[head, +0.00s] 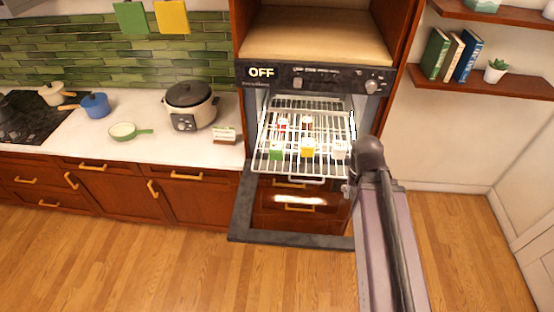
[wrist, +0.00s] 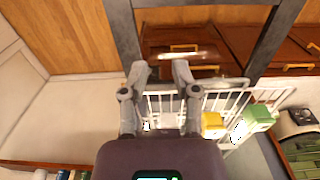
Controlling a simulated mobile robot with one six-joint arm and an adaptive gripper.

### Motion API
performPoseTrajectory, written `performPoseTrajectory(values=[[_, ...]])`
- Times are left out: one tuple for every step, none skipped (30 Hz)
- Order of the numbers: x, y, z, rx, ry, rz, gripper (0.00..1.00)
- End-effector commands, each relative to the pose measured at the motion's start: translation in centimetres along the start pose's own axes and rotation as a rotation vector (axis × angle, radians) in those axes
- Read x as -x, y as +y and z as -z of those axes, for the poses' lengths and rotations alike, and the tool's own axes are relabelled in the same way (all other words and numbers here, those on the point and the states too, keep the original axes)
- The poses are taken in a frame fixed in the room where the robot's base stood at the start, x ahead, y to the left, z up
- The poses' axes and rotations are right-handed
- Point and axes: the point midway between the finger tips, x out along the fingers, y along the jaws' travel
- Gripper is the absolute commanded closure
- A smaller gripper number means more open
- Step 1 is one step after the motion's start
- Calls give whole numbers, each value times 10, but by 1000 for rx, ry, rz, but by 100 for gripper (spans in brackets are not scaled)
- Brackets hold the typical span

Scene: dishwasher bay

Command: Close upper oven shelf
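The upper oven shelf (head: 268,160), a white wire rack, is pulled out of the oven (head: 300,78) above its lowered door (head: 290,240). Several small boxes stand on it, including a green one (head: 276,150) and a yellow one (head: 308,149). The rack also shows in the wrist view (wrist: 222,100). My gripper (wrist: 160,68) is open, with its two fingers apart and rack wires visible between and beside them. It is at the rack's front right corner; I cannot tell whether it touches. In the head view my arm mostly hides it.
A counter (head: 75,135) with a rice cooker (head: 190,106), pots and a small sign (head: 224,135) is left of the oven. Wall shelves (head: 487,83) with books are on the right. The wooden floor (head: 460,240) at the right is clear.

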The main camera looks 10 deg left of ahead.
Motion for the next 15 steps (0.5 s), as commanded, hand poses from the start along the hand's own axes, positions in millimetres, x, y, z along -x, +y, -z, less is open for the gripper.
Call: performPoseTrajectory(values=[[-8,0,0,0,0,0,92],[-11,0,0,0,0,0,100],[-16,0,0,0,0,0,100],[-20,0,0,0,0,0,100],[-25,0,0,0,0,0,100],[-31,0,0,1,0,0,100],[-36,0,0,1,0,0,100],[-42,0,0,1,0,0,100],[-50,-1,0,1,0,0,100],[-56,-1,0,1,0,0,100],[-62,-1,0,1,0,0,100],[-70,-1,0,1,0,0,100],[-76,-1,0,1,0,0,100],[-82,-1,0,1,0,0,100],[-90,-1,0,2,0,0,100]])
